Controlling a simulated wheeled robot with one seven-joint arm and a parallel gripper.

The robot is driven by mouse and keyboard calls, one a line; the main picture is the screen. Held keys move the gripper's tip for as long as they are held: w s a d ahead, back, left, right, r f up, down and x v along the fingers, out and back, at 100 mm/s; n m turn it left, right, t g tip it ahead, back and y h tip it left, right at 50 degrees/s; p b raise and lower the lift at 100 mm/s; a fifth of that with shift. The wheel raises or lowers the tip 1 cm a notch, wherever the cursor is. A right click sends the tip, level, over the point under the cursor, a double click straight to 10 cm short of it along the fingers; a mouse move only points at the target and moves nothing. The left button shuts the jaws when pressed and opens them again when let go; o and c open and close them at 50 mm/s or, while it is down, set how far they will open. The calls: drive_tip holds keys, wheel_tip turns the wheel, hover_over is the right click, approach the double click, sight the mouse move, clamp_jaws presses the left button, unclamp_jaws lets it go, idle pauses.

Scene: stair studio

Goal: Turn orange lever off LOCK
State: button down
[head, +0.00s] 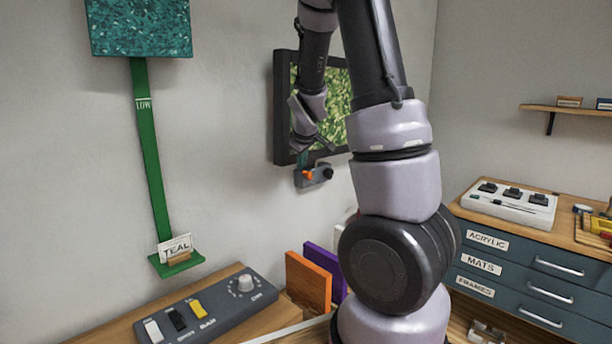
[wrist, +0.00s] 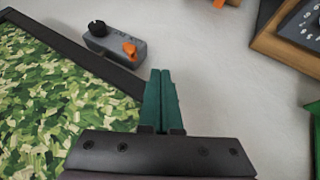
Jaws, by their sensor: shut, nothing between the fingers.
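The orange lever (head: 308,174) sits on a small grey box (head: 320,176) on the wall, just below the framed green picture. In the wrist view the orange lever (wrist: 130,49) is at the right end of the grey box (wrist: 112,46), and a black knob (wrist: 97,28) is at the left end. Any lettering on the box is too small to read. My gripper (head: 303,156) is just above the box in the head view. In the wrist view its green fingers (wrist: 159,75) are together and empty, apart from the lever.
The black-framed green picture (head: 283,110) is close beside my gripper. A grey switch panel (head: 215,310) lies on the bench below. Orange (head: 308,282) and purple (head: 322,268) boards stand beside it.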

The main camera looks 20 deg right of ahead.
sight(304, 175)
idle(0.3)
drive_tip(key=w+d+f, duration=0.5)
drive_tip(key=w+f, duration=0.2)
drive_tip(key=w, duration=0.1)
idle(0.4)
drive_tip(key=shift+w+d, duration=0.1)
